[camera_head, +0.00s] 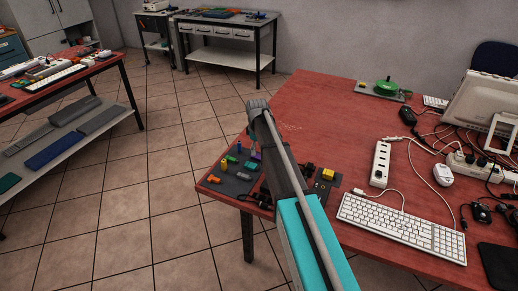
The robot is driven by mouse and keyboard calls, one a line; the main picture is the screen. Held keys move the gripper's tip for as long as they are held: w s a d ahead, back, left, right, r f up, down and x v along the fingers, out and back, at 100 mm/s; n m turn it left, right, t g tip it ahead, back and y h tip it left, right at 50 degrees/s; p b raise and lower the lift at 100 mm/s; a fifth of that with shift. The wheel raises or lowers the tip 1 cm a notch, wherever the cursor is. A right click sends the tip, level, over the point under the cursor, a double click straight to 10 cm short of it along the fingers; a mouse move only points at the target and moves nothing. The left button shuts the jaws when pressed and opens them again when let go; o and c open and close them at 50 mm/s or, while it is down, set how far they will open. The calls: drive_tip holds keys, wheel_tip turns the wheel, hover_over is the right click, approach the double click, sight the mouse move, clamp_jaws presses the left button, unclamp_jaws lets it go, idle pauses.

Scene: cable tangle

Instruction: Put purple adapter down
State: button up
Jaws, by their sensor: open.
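A small purple piece (256,156), which looks like the purple adapter, shows just left of my arm. It is at the far side of the dark mat (226,187) on the red table's left corner. It is too small to tell its exact shape or what it rests on. My gripper (266,188) is mostly hidden behind my own arm, low over the mat area. Only dark parts show there, and I see nothing held in them. The jaws are open, but the fingertips and any contact with the adapter are hidden.
Several small coloured pieces lie on the mat, including an orange one (214,180). A yellow block (327,174) sits right of my arm. A white power strip (380,164), a keyboard (402,228) and tangled cables fill the right side. The table's far middle is clear.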

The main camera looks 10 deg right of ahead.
sight(258, 157)
wheel_tip(258, 157, up, 10)
drive_tip(key=p, duration=0.9)
drive_tip(key=shift+w+r+p, duration=0.15)
drive_tip(key=shift+p, duration=0.15)
idle(0.4)
drive_tip(key=s+d+m, duration=0.1)
drive_tip(key=s+m, duration=0.9)
drive_tip(key=s, duration=1.9)
drive_tip(key=c, duration=0.3)
